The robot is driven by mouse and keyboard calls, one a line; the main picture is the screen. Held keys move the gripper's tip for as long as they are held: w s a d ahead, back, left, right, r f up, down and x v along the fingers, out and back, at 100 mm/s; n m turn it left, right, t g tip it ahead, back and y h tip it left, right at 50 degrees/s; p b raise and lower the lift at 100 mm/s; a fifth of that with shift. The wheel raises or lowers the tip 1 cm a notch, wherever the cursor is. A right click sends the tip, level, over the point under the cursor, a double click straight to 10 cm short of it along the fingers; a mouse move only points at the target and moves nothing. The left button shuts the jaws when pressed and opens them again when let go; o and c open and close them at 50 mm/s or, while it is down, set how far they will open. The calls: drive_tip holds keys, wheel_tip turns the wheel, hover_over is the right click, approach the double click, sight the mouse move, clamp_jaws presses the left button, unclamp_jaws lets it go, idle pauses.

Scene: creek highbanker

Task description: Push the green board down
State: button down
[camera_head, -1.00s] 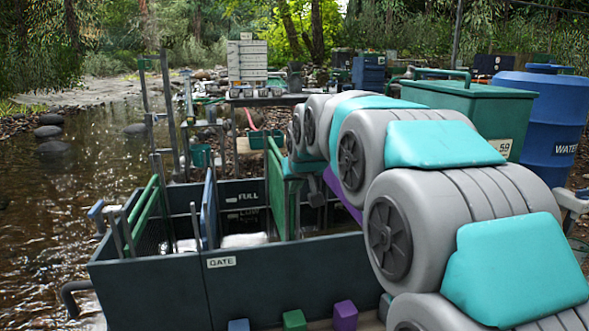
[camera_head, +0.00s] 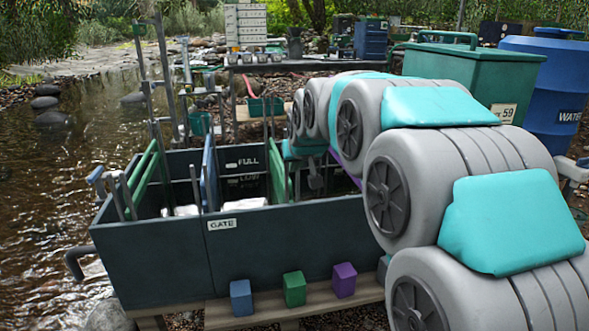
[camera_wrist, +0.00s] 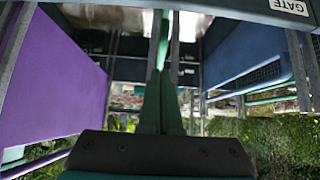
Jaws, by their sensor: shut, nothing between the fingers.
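The green board (camera_head: 277,172) stands upright in the dark box, its top edge showing above the front wall, about level with the blue board (camera_head: 209,172) to its left. A strip of the purple board (camera_head: 346,163) shows to its right, mostly behind my arm. In the wrist view, the green board (camera_wrist: 162,45) is seen edge-on between dark posts, with the purple board (camera_wrist: 50,85) left and the blue board (camera_wrist: 235,38) right. My gripper (camera_wrist: 161,85) is shut and empty, in line with the green board's edge. I cannot tell whether it touches. My arm hides it in the head view.
The box's front wall (camera_head: 280,240) carries a GATE label. Blue (camera_head: 241,298), green (camera_head: 294,289) and purple (camera_head: 344,280) blocks sit on a plank before it. Posts and green rails (camera_head: 143,175) rise at the left. A green bin (camera_head: 470,80) and blue barrel (camera_head: 550,75) stand right.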

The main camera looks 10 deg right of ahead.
drive_tip(key=w+r+v, duration=0.1)
drive_tip(key=v, duration=1.1)
drive_tip(key=shift+w+r+p, duration=0.15)
drive_tip(key=shift+w+p, duration=0.05)
drive_tip(key=shift+p, duration=0.1)
idle(0.3)
drive_tip(key=s+f+g+p, duration=0.1)
drive_tip(key=s+f+g, duration=0.2)
drive_tip(key=s+f, duration=0.4)
drive_tip(key=s+f+g+p, duration=0.1)
drive_tip(key=s+f+g, duration=0.3)
drive_tip(key=s, duration=1.4)
drive_tip(key=s+f+g+p, duration=0.2)
drive_tip(key=s+f+g, duration=0.1)
drive_tip(key=s+f, duration=0.8)
drive_tip(key=s, duration=0.2)
drive_tip(key=shift+s+a+g, duration=0.35)
drive_tip(key=shift+g, duration=0.05)
